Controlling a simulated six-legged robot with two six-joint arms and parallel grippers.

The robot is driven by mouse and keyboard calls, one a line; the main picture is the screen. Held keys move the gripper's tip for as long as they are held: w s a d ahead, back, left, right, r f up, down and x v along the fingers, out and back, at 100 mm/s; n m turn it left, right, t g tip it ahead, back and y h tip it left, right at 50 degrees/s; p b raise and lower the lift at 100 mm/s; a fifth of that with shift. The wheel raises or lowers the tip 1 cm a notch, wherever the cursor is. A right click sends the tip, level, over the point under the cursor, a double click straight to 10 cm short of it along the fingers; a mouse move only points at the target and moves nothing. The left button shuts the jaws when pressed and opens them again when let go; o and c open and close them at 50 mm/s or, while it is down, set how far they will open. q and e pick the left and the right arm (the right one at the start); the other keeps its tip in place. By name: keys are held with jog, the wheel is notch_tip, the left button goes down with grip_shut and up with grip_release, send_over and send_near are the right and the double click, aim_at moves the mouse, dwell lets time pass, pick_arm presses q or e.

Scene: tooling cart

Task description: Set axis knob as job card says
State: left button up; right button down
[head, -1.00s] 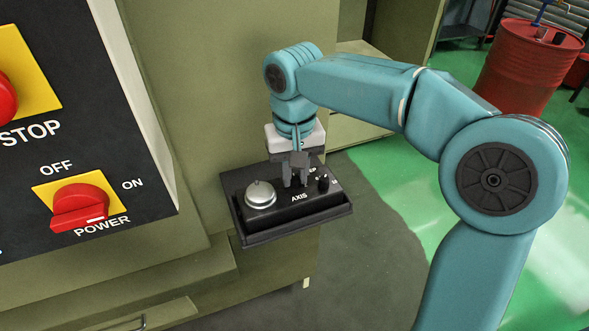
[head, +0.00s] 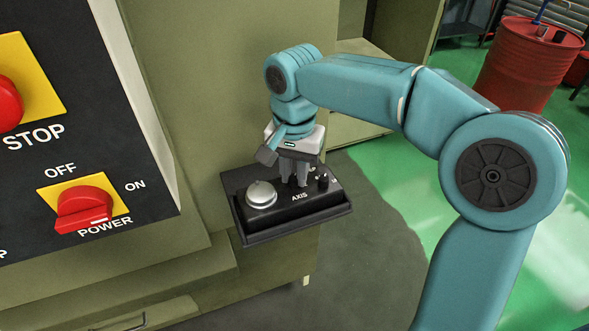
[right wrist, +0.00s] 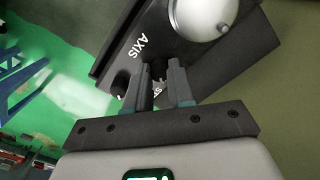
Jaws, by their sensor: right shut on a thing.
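A black control box (head: 325,206) marked AXIS sits on a small dark shelf against the machine. My right gripper (head: 295,182) points down at it, its fingers shut on the axis knob. In the right wrist view the dark axis knob (right wrist: 157,70) shows between the fingertips, beside the AXIS lettering. In the head view the fingers mostly hide this knob, and I cannot read its setting. A second small black knob (head: 323,183) stands just to the right; it also shows in the right wrist view (right wrist: 120,83). My left gripper and the job card are not in view.
A silver round handwheel (head: 261,194) stands on the box, close left of the fingers. The machine panel at left has a red POWER switch (head: 84,208) and a red STOP button (head: 8,104). A red drum (head: 525,70) stands far off at the back right.

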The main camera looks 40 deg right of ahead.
aim_at(295, 178)
dwell(0.3)
jog(key=c, duration=1)
grip_release()
notch_tip(295, 178, up, 16)
jog(key=p, duration=0.3)
jog(key=shift+r, duration=0.2)
jog(key=shift+s, duration=0.15)
